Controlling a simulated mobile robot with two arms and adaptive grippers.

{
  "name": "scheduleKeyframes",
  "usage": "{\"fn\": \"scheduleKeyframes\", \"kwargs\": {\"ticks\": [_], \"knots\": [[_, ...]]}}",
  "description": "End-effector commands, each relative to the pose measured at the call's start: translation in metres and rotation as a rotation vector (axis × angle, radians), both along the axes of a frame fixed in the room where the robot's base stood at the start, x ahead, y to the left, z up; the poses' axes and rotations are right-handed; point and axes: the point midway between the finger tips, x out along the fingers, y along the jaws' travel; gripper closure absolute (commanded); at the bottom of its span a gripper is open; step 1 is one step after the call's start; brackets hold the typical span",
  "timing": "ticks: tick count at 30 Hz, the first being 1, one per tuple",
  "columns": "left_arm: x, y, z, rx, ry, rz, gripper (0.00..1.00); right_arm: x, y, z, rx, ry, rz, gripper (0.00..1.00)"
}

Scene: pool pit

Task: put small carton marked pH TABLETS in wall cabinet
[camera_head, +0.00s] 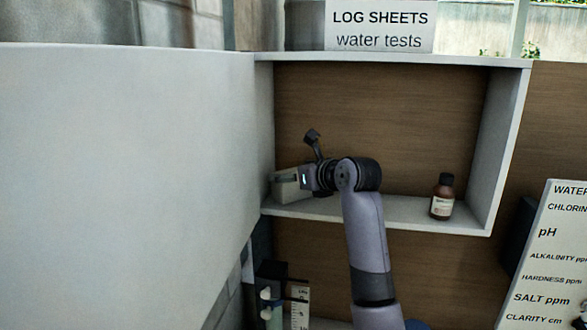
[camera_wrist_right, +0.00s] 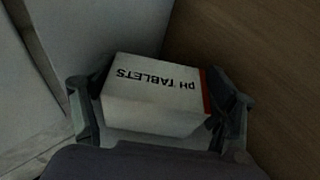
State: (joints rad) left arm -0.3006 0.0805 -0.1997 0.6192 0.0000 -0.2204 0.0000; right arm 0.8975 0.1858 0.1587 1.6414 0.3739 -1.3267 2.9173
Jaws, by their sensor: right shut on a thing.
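The small white carton (camera_wrist_right: 155,98) marked pH TABLETS is between the two fingers of my right gripper (camera_wrist_right: 160,112), its lettering upside down in the right wrist view. My right gripper (camera_head: 304,180) is shut on it. In the head view the carton (camera_head: 284,191) is inside the wall cabinet (camera_head: 400,213), at the left end by the left side wall, at about the height of the cabinet floor. I cannot tell whether it touches the floor. The cabinet's large white door (camera_head: 120,170) is swung open to the left. My left gripper is not in view.
A brown bottle (camera_head: 442,198) stands on the cabinet floor at the right. The middle of the cabinet floor is free of objects. A LOG SHEETS box (camera_head: 380,27) is on top. A water test board (camera_head: 548,262) is at the lower right.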

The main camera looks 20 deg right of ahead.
Motion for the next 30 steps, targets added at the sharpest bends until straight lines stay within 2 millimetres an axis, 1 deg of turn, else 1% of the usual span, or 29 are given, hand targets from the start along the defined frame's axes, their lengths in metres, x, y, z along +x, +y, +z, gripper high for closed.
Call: {"fn": "scheduleKeyframes", "kwargs": {"ticks": [9,10,18,26,30], "knots": [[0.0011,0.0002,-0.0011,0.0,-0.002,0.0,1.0,0.0001,0.001,-0.0036,0.002,-0.001,0.002,0.55],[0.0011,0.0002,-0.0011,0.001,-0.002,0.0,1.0,0.0,0.0008,-0.0032,0.001,-0.001,0.002,0.19],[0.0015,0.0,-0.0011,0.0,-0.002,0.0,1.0,0.0,0.0005,-0.003,0.0,-0.001,0.001,0.01],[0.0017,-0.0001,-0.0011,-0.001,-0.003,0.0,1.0,0.0001,0.0005,-0.0029,0.0,-0.001,0.001,0.01],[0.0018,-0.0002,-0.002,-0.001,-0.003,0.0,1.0,-0.0007,-0.0003,0.0006,-0.001,-0.002,-0.001,0.01]]}}
